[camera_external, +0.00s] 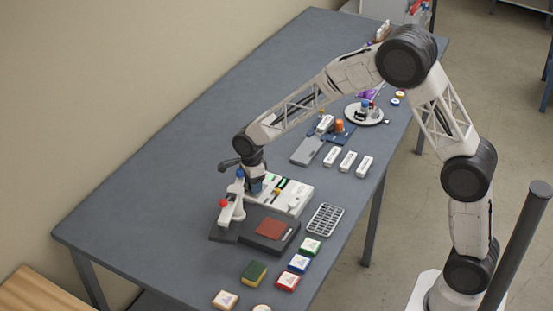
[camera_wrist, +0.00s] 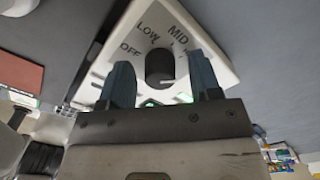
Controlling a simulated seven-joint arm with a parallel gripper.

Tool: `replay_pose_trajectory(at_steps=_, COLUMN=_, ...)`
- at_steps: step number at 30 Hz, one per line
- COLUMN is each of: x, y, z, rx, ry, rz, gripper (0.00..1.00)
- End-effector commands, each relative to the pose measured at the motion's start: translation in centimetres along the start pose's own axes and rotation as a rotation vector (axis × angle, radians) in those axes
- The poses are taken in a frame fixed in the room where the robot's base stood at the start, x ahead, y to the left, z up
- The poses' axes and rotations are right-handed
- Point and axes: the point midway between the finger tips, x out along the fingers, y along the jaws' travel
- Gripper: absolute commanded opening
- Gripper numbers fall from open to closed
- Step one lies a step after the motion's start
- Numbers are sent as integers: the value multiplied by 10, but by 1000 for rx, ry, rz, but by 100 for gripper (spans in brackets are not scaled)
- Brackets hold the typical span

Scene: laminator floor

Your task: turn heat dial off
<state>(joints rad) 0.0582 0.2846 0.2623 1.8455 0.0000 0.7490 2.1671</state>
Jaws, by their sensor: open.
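The heat dial is a round black knob (camera_wrist: 160,66) on a white panel (camera_wrist: 192,18) marked OFF, LOW and MID in the wrist view. My gripper (camera_wrist: 163,85) is open, with one blue-grey finger on each side of the knob. I cannot tell whether the fingers touch it. The knob's pointer is hard to make out. Green lit spots show on the panel just below the knob, partly hidden by my gripper. In the external view the white control unit (camera_external: 292,196) lies on the table, and my gripper (camera_external: 255,187) is down at its left end.
A dark press with a red-brown plate (camera_external: 271,229) stands in front of the unit, with a red-knobbed white lever (camera_external: 231,210) beside it. A grey slotted tray (camera_external: 325,219) and several coloured blocks (camera_external: 254,272) lie nearby. The table's left side (camera_external: 150,220) is clear.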

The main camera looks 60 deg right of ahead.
Motion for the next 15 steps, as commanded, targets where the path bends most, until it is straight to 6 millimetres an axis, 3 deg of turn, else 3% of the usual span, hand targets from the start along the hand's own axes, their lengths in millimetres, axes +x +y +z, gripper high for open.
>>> replay_pose_trajectory(at_steps=8, x=0, y=0, z=0, rx=0, ry=0, rz=0, gripper=58)
replay_pose_trajectory(at_steps=15, x=0, y=0, z=0, rx=0, ry=0, rz=0, gripper=21)
